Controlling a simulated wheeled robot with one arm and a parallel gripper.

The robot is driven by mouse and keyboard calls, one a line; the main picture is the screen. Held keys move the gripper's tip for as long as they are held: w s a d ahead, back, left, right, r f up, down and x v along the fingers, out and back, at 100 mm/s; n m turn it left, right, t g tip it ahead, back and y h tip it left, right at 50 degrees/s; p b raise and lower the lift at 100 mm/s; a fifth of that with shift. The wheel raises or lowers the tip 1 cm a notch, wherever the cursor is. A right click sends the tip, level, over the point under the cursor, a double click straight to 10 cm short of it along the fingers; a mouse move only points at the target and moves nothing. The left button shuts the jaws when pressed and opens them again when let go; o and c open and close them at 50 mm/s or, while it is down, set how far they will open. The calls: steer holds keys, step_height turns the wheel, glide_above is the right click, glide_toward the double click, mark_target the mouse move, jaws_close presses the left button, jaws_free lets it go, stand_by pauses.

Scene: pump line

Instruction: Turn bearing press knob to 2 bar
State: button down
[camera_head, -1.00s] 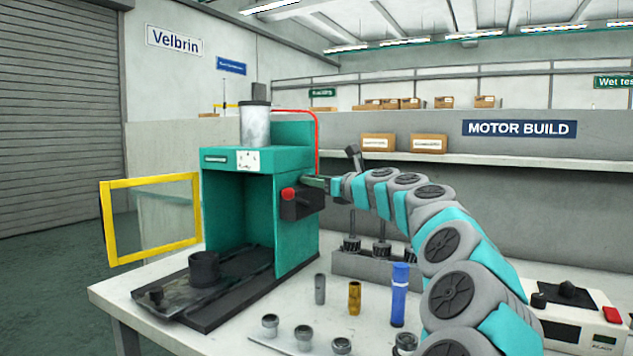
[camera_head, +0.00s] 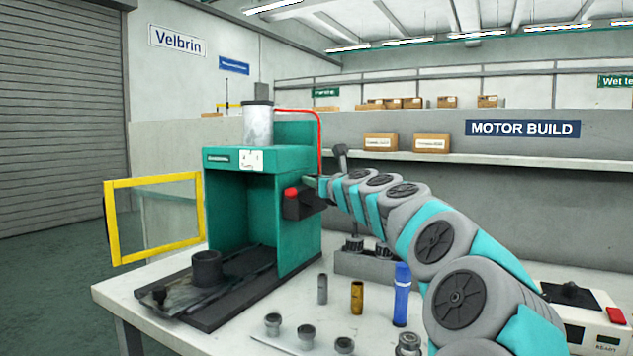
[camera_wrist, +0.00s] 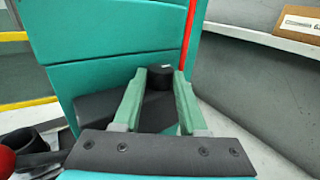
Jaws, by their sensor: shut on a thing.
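The bearing press (camera_head: 298,225) is a teal cabinet on the bench at centre-left in the head view. Its side also fills the left of the wrist view (camera_wrist: 110,62). The pressure knob (camera_wrist: 160,78) is a small black cylinder with a pale mark on top, on the press's right side. My gripper (camera_wrist: 159,76) has its two green fingers shut on the knob, one on each side. In the head view my gripper (camera_head: 312,186) is small against the press side, and the knob is hidden there. I cannot read any pressure value.
A black box with a red button (camera_head: 291,193) sits on the press side, close by my gripper. A red hose (camera_head: 318,130) runs just behind. A yellow-framed guard (camera_head: 112,225) stands open at left. A blue bottle (camera_head: 401,295) and several small parts stand on the bench.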

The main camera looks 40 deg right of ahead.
steer(key=shift+r, duration=0.15)
steer(key=shift+c, duration=2.3)
jaws_free()
steer(key=shift+d+n+y, duration=0.1)
steer(key=shift+n+y, duration=0.2)
steer(key=shift+y, duration=0.1)
steer(key=y, duration=0.1)
steer(key=n+y, duration=0.1)
steer(key=shift+w+d+f+n+y, duration=0.1)
steer(key=shift+f+n+y, duration=0.1)
steer(key=shift+n+y, duration=0.1)
steer(key=shift+d+r+y, duration=0.1)
steer(key=shift+d+y, duration=0.05)
steer(key=shift+y, duration=0.15)
steer(key=shift+d+n+y, duration=0.2)
steer(key=shift+n+y, duration=0.65)
steer(key=shift+y, duration=0.3)
steer(key=shift+d+n+y, duration=0.15)
steer(key=shift+n+y, duration=0.7)
steer(key=shift+y, duration=0.3)
steer(key=shift+y, duration=0.3)
